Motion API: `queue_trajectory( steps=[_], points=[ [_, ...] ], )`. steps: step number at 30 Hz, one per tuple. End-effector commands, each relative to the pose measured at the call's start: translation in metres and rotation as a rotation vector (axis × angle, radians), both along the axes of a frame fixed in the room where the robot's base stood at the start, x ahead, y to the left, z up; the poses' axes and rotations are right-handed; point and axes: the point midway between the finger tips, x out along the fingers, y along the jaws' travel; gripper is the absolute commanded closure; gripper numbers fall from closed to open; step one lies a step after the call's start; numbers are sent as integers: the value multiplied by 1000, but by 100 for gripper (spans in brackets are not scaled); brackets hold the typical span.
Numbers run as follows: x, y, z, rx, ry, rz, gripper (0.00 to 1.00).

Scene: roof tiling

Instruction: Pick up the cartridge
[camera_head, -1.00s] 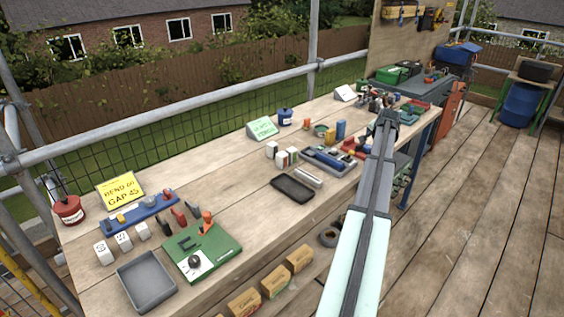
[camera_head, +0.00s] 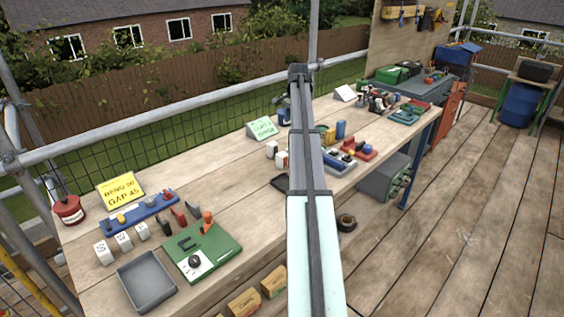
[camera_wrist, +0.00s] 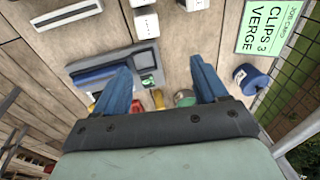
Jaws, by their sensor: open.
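No object is clearly marked as the cartridge. One candidate is a long white bar-like piece (camera_wrist: 66,14) at the upper left of the wrist view; my arm hides its place in the head view. Another is an upright blue cylinder (camera_head: 340,130) on the bench, just right of my arm in the head view. My gripper (camera_wrist: 160,67) is open and empty, its two blue fingers spread above the bench.
A blue-grey tray (camera_wrist: 95,75) lies by the left finger and a blue tin (camera_wrist: 250,78) right of the right finger. A green job card (camera_wrist: 268,28) stands nearby. A grey tray (camera_head: 146,282) and green board (camera_head: 203,250) occupy the bench's near left.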

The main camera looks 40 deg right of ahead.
Motion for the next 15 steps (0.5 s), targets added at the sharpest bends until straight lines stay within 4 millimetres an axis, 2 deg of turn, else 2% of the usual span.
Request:
queue_trajectory(
  steps=[1, 3, 6, 11, 15],
  points=[
    [6, 17, 0, 29, 39, 6, 28],
    [9, 35, -1, 64, 89, 10, 28],
    [11, 52, -1, 95, 135, 10, 28],
    [11, 61, -5, 112, 161, 11, 28],
    [10, 61, -18, 113, 161, 10, 28]
  ],
)
